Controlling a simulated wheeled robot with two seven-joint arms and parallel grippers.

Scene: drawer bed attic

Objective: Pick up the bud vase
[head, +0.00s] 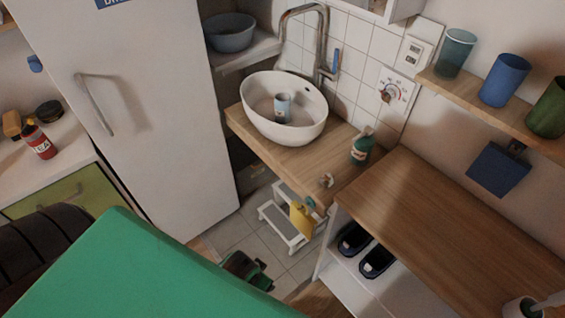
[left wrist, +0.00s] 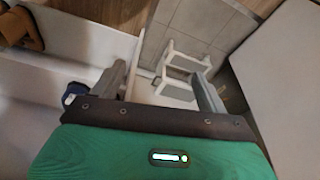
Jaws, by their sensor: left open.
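I cannot tell for sure which object is the bud vase. A small pale blue patterned vessel (head: 283,105) stands in the white sink basin (head: 250,118), and a small round pot (head: 522,308) is cut off at the bottom right of the head view. My left gripper (head: 245,272) is low at the bottom centre, partly hidden by my green arm. In the left wrist view the left gripper (left wrist: 158,92) has its fingers wide apart with nothing between them, pointing toward the floor. It is well away from the basin. My right gripper is not in view.
A green soap bottle (head: 362,147) stands on the wooden counter beside the basin. A white step stool (head: 288,228) is on the tiled floor below; it also shows in the left wrist view (left wrist: 178,72). The wooden bench top (head: 440,215) is mostly clear. Cups sit on a wall shelf (head: 500,103).

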